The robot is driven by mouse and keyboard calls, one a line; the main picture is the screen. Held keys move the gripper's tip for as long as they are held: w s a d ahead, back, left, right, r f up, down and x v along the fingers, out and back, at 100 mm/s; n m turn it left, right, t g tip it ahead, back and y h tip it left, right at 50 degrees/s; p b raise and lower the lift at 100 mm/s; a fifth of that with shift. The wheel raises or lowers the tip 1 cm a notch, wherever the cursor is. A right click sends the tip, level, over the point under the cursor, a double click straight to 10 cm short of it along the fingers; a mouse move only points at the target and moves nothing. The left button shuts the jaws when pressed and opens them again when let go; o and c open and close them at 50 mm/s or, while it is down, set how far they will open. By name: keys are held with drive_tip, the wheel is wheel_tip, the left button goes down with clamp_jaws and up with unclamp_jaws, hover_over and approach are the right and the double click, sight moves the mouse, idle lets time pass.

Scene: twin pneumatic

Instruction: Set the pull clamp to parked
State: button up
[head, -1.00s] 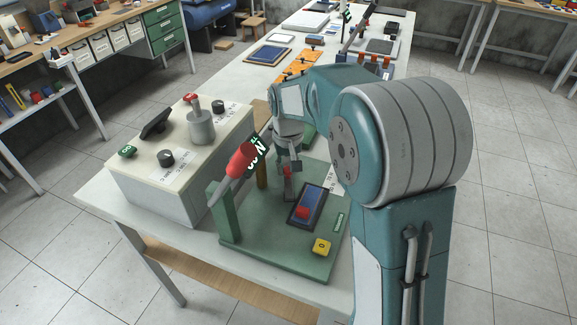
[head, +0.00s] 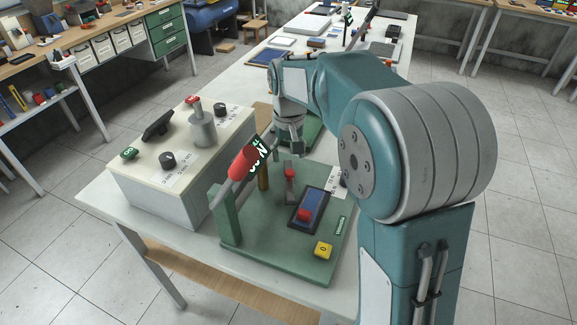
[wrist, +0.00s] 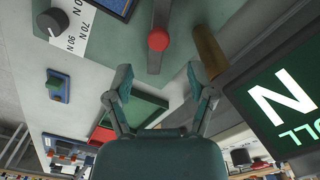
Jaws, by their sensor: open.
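A green fixture base (head: 262,252) stands on the near bench. A thick lever with a red grip (head: 243,162) slants up to the right from its green upright at the left. A small upright grey lever with a red tip (head: 290,172) stands behind a blue panel with a red knob (head: 304,214). The red tip also shows in the wrist view (wrist: 158,40). The frames do not label which lever is the pull clamp. My gripper (wrist: 160,76) is open and empty. In the head view it hangs above and behind the small lever, apart from it.
A dark sign (wrist: 285,100) with a large N fills the right of the wrist view. A brass post (wrist: 210,52) stands close to my right finger. A cream control box (head: 180,160) is at the left. A yellow button (head: 323,250) is on the base's front corner.

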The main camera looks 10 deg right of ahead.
wheel_tip(320, 180, up, 6)
drive_tip(key=shift+r, duration=0.1)
drive_tip(key=c, duration=0.5)
drive_tip(key=shift+s+d+f+m, duration=0.1)
drive_tip(key=shift+d+f+m, duration=0.35)
drive_tip(key=shift+m, duration=0.05)
clamp_jaws()
drive_tip(key=m+g+y, duration=0.1)
drive_tip(key=m+y, duration=0.3)
drive_tip(key=m, duration=0.4)
hover_over(318, 189)
wheel_tip(318, 189, down, 4)
drive_tip(key=s+d+f+m+t+y, duration=0.1)
drive_tip(key=d+f+m+t+y, duration=0.15)
drive_tip(key=d+m+y, duration=0.6)
drive_tip(key=a+f+m+h, duration=0.1)
drive_tip(key=a+f, duration=0.1)
drive_tip(key=a+f+h, duration=0.1)
drive_tip(key=a+f, duration=0.1)
drive_tip(key=a, duration=0.1)
drive_tip(key=w+a+f+m+h, duration=0.1)
drive_tip(key=a+f, duration=0.2)
drive_tip(key=shift+a+m+h, duration=0.25)
drive_tip(key=shift+m, duration=0.1)
drive_tip(key=shift+w+a, duration=0.2)
drive_tip(key=shift+a, duration=0.8)
drive_tip(key=shift+w+a, duration=0.15)
drive_tip(key=shift+a, duration=0.85)
